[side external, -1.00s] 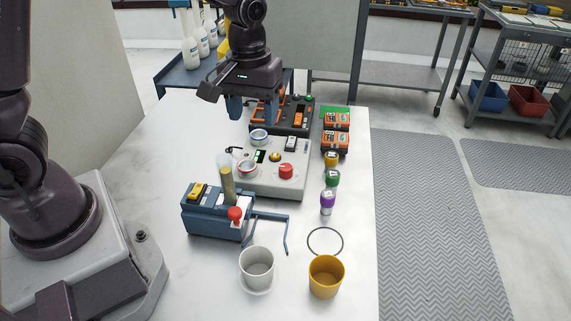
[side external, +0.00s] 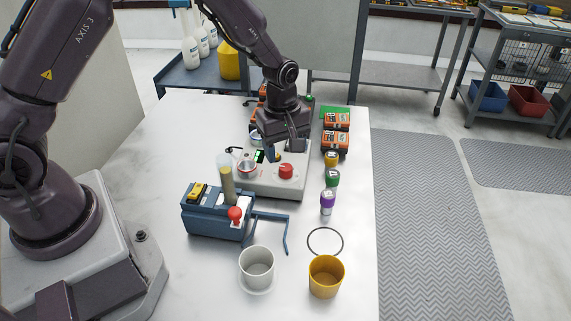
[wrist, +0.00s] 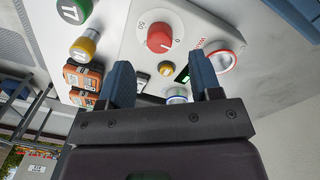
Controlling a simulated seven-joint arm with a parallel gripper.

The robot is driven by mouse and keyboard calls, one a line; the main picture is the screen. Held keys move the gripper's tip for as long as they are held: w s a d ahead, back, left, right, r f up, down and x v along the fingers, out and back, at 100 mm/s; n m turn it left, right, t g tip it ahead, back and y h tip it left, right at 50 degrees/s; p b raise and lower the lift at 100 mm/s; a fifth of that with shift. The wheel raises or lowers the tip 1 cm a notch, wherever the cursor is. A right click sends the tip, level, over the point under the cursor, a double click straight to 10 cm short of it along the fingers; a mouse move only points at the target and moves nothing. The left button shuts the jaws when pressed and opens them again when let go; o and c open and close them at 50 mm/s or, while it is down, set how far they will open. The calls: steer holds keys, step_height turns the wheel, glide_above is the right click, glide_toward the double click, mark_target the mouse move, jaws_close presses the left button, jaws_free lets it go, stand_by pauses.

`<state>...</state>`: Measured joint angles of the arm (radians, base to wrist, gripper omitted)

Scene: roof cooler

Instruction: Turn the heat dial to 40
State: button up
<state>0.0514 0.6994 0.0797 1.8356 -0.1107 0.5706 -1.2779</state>
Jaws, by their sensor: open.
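The grey control box (side external: 270,190) stands on the table, and its panel (wrist: 198,28) fills the upper part of the wrist view. A red dial (side external: 286,171) sits on its near right part. In the wrist view the red dial (wrist: 160,39) has marks 0 and 50 beside it; its pointer setting is too small to read. My gripper (side external: 287,152) is above the box, just behind the red dial in the side view. In the wrist view my gripper (wrist: 162,75) has its blue fingers apart, with nothing held, and the dial lies beyond the fingertips.
A small yellow knob (wrist: 167,69), a red-ringed round fitting (wrist: 222,62) and a blue-ringed one (wrist: 176,97) share the panel. A blue device with a tube (side external: 215,215) stands in front. Colored-cap containers (side external: 332,178) line the right. Two cups (side external: 257,265) stand nearest the camera.

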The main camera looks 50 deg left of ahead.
mark_target(286, 167)
step_height(286, 167, down, 5)
steer(key=shift+w+f, duration=0.1)
steer(key=shift+w, duration=0.05)
steer(key=c, duration=0.9)
